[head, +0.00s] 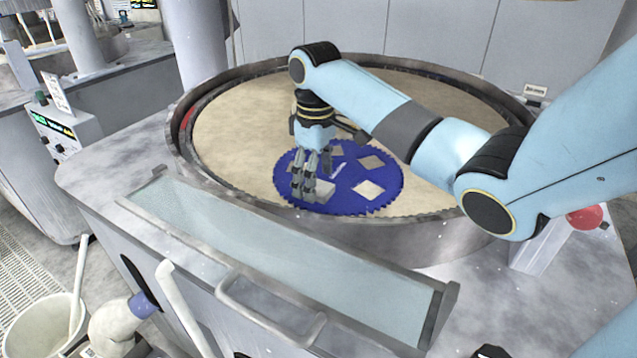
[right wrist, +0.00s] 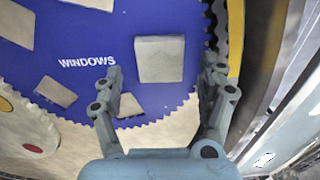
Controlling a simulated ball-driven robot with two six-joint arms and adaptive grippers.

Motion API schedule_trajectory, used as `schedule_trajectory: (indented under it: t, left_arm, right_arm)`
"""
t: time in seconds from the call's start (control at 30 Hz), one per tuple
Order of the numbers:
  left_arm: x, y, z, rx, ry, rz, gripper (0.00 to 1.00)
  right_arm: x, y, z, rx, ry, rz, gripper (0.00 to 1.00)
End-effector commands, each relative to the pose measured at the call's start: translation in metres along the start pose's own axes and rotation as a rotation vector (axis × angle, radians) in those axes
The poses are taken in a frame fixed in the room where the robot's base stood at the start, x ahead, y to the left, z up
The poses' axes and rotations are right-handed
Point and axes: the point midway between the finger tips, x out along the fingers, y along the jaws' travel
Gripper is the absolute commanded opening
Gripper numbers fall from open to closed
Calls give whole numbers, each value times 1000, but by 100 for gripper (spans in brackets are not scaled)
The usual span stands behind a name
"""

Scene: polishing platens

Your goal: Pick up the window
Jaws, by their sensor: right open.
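The window, a pale grey square block (right wrist: 160,58), lies on the blue toothed carrier (head: 385,197). In the head view the window (head: 324,190) shows just right of my right gripper's fingers and is partly hidden by them. My right gripper (head: 303,192) points down over the near part of the carrier. In the right wrist view its two open fingers (right wrist: 162,72) stand on either side of the window's near part, with a gap to the left finger. The carrier (right wrist: 95,50) bears the white word WINDOWS. My left gripper is not in view.
The carrier lies on a round beige platen (head: 235,130) inside a raised metal rim (head: 400,236). Several square openings surround the block. A clear hinged panel (head: 280,255) with a handle is in front. A red knob (head: 585,217) is at right; a white bucket (head: 40,325) is at lower left.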

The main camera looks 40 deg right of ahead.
Motion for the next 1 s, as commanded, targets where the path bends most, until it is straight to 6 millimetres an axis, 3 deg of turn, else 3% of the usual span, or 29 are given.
schedule_trajectory:
  t: [0.13, 0.37, 0.83, 1.0]
  left_arm:
    - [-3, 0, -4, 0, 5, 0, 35]
    - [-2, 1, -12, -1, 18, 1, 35]
    - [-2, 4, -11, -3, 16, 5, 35]
    - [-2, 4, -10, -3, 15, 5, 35]
  right_arm:
    - [14, 0, -1, 0, 1, 0, 75]
    - [17, 0, -1, -1, 1, 0, 75]
    - [18, 0, 0, 0, -2, 0, 13]
    - [18, 0, 1, 1, -4, 0, 11]
